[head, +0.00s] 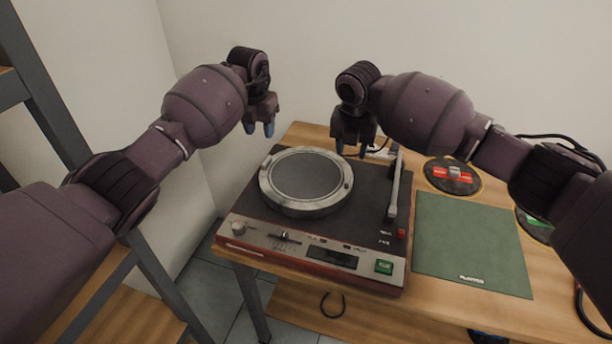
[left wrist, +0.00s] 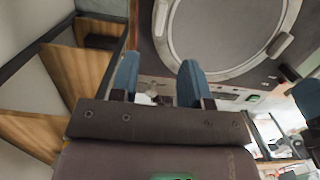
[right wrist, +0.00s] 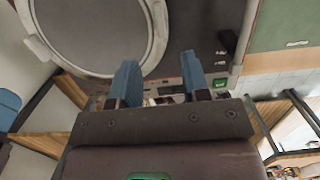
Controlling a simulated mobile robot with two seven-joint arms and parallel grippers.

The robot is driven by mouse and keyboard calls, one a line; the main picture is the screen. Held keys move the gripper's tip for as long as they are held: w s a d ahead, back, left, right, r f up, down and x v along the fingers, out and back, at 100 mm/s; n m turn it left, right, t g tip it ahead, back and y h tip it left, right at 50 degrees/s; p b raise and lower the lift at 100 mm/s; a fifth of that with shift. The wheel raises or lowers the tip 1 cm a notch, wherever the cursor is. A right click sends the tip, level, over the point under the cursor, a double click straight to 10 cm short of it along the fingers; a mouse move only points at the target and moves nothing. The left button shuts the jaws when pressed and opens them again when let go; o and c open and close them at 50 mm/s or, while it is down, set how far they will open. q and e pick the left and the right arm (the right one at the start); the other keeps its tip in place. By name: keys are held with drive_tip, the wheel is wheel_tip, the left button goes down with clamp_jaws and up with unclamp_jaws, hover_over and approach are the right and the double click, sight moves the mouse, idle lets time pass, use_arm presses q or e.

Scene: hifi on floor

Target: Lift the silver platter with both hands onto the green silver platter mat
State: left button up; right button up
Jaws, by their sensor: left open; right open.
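The silver platter (head: 306,181) is a round grey disc with a shiny silver rim. It sits on the black top of the record player, and its rim also shows in the left wrist view (left wrist: 270,57) and the right wrist view (right wrist: 158,36). The green mat (head: 470,240) lies flat and bare on the table to the right of the record player. My left gripper (head: 259,130) is open and empty, above and behind the platter's left side. My right gripper (head: 350,150) is open and empty, above and behind the platter's right side. Neither appears to touch the platter.
The record player (head: 250,206) has a tonearm (head: 394,185) right of the platter and a front control panel. Round dark discs (head: 452,175) with red or green items lie behind and right of the mat. A wall stands behind the wooden table (head: 420,294). A shelf frame (head: 45,85) stands left.

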sight(266, 160)
use_arm(q)
drive_tip(key=f, duration=0.6)
drive_tip(key=w+f, duration=0.1)
drive_tip(key=f, duration=0.2)
drive_tip(key=shift+d+f, duration=0.2)
drive_tip(key=shift+f, duration=0.2)
use_arm(e)
drive_tip(key=f, duration=0.6)
drive_tip(key=w+f, duration=0.1)
drive_tip(key=f, duration=0.2)
drive_tip(key=shift+w+d+f, duration=0.1)
drive_tip(key=shift+d+f, duration=0.05)
drive_tip(key=shift+f, duration=0.25)
use_arm(q)
drive_tip(key=shift+c, duration=0.4)
use_arm(e)
drive_tip(key=shift+c, duration=0.4)
use_arm(q)
clamp_jaws()
use_arm(e)
clamp_jaws()
